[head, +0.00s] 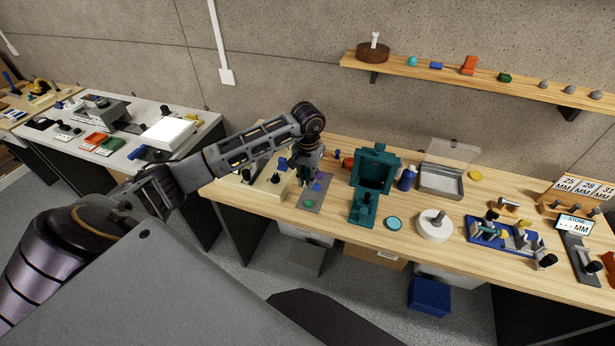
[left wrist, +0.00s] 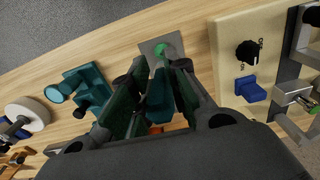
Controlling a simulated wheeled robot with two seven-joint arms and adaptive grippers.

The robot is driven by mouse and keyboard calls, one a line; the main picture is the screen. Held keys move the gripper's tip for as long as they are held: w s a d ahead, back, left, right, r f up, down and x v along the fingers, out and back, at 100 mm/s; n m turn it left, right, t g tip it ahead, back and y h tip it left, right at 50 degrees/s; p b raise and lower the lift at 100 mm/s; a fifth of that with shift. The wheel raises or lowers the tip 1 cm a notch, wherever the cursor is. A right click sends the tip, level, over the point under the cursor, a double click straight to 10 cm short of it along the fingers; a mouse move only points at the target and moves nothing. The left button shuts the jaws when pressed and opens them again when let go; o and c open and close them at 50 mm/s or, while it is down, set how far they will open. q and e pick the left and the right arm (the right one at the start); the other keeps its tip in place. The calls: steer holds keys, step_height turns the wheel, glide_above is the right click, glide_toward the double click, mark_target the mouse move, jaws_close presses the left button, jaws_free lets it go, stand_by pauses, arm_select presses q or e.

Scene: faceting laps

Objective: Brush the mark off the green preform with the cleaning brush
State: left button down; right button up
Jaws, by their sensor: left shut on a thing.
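The green preform (head: 308,203) lies on a grey plate (head: 313,208) near the front edge of the wooden bench. In the left wrist view, the green preform (left wrist: 172,50) shows just beyond my fingertips, on the grey plate (left wrist: 148,46). My left gripper (head: 309,176) points down above the rear part of the plate. It is shut on what looks like the cleaning brush, a teal piece (left wrist: 159,98) between the fingers, largely hidden by them. I cannot tell whether the brush touches the preform, and no mark is discernible. My right gripper is not in view.
A cream box (head: 268,184) with a knob and blue switch stands close left of the plate. A teal machine (head: 374,172) stands close on its right. Farther right are a white wheel (head: 434,226) and a blue fixture (head: 488,234). A shelf (head: 430,72) runs above.

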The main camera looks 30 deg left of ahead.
arm_select(q)
steer(key=shift+f+b, duration=0.95)
steer(key=shift+f, duration=1.35)
steer(key=shift+b, duration=0.3)
steer(key=shift+b, duration=0.3)
stand_by(0.5)
steer(key=shift+f, duration=0.25)
stand_by(0.7)
steer(key=shift+f+b, duration=0.3)
steer(key=shift+b, duration=0.2)
stand_by(0.6)
